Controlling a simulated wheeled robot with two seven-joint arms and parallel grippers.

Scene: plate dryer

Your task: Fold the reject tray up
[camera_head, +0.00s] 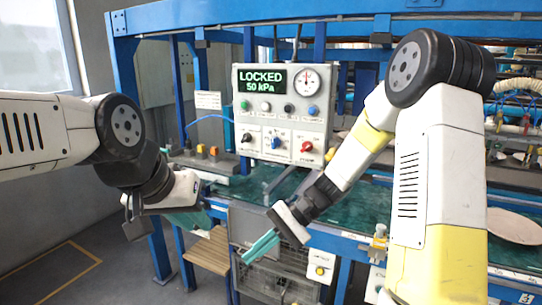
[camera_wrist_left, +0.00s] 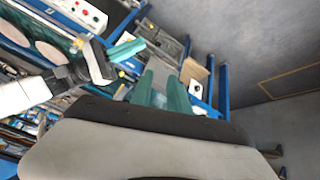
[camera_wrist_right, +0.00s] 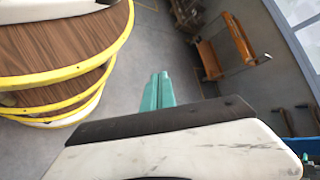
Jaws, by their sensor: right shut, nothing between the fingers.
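A brown slatted shelf (camera_head: 208,252), which may be the reject tray, juts out low at the left front of the blue-framed machine. I cannot tell for sure that it is the tray. My left gripper (camera_head: 188,218) is above and slightly left of this shelf, apart from it as far as I can see. In the left wrist view its teal fingers (camera_wrist_left: 161,92) stand apart with nothing visible between them. My right gripper (camera_head: 262,245) is shut and empty, in front of a grey wire-mesh box (camera_head: 272,284); its fingers (camera_wrist_right: 158,92) touch in the right wrist view.
A control panel (camera_head: 283,118) reads LOCKED, 50 kPa, with a gauge, buttons and knobs. A teal machine bed (camera_head: 375,205) carries a round pale plate (camera_head: 514,226) at right. Wood-topped, yellow-edged round tiers (camera_wrist_right: 60,50) stand near my right wrist camera. Floor at left is clear.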

